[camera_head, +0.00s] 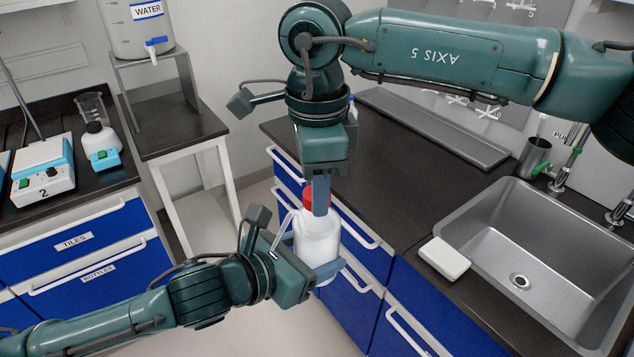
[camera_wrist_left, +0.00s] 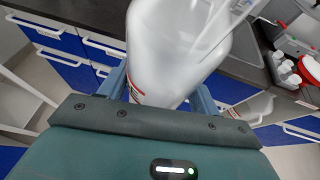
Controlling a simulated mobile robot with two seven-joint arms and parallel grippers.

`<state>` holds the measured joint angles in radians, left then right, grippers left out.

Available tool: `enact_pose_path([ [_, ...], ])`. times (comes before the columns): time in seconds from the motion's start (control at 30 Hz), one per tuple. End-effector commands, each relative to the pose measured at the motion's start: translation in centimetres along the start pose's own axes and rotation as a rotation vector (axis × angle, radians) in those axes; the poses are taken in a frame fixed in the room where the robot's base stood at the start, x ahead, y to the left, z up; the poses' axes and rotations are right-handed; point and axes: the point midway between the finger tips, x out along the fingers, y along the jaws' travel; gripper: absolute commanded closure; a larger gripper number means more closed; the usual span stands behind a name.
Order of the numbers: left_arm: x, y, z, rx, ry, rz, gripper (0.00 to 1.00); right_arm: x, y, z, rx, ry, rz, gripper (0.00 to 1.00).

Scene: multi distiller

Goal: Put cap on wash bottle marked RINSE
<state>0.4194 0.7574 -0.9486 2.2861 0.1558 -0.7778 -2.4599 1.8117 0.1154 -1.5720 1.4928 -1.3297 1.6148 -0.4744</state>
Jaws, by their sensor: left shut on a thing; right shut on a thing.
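A white wash bottle (camera_head: 316,240) is held upright in mid-air in front of the counter corner. My left gripper (camera_head: 314,264) is shut around its body from the left. The bottle also fills the middle of the left wrist view (camera_wrist_left: 175,50), between blue fingers; its marking cannot be read. A red cap (camera_head: 310,197) with a pale spout tube is at the bottle's top. My right gripper (camera_head: 320,195) points down from above and is shut on the cap. Whether the cap is seated on the neck or just above it cannot be told.
A sink (camera_head: 540,255) and a white block (camera_head: 444,258) are on the right counter. Blue drawers (camera_head: 345,270) stand close behind the bottle. A left bench (camera_head: 70,200) holds devices and a flask. A WATER container (camera_head: 135,28) stands on a metal stand.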

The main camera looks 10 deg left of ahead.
Motion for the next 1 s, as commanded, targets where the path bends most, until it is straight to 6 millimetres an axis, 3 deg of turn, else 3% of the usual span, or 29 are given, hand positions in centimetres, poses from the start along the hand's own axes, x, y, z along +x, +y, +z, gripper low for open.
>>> enact_pose_path([
  [0.23, -0.05, -0.09, 0.21, 0.002, -0.006, -0.003, 0.50, -0.02, -0.05, 0.00, 0.376, -0.001, -0.002, 0.95],
  [0.4, -0.05, -0.10, 0.20, 0.002, -0.006, -0.003, 0.50, -0.02, -0.05, 0.00, 0.387, -0.001, -0.002, 0.95],
  [0.43, -0.05, -0.10, 0.20, 0.002, -0.006, -0.003, 0.50, -0.02, -0.05, 0.00, 0.387, -0.001, -0.002, 0.65],
  [0.6, -0.05, -0.09, 0.20, 0.002, -0.006, -0.002, 0.50, -0.02, -0.04, 0.00, 0.385, -0.001, -0.002, 0.52],
  [0.7, -0.05, -0.07, 0.21, 0.002, -0.006, -0.002, 0.50, -0.02, -0.03, -0.01, 0.385, -0.001, -0.001, 0.46],
  [1.0, -0.04, -0.05, 0.22, 0.002, -0.006, -0.002, 0.50, -0.54, -0.06, 0.00, 0.384, -0.001, -0.003, 0.46],
])
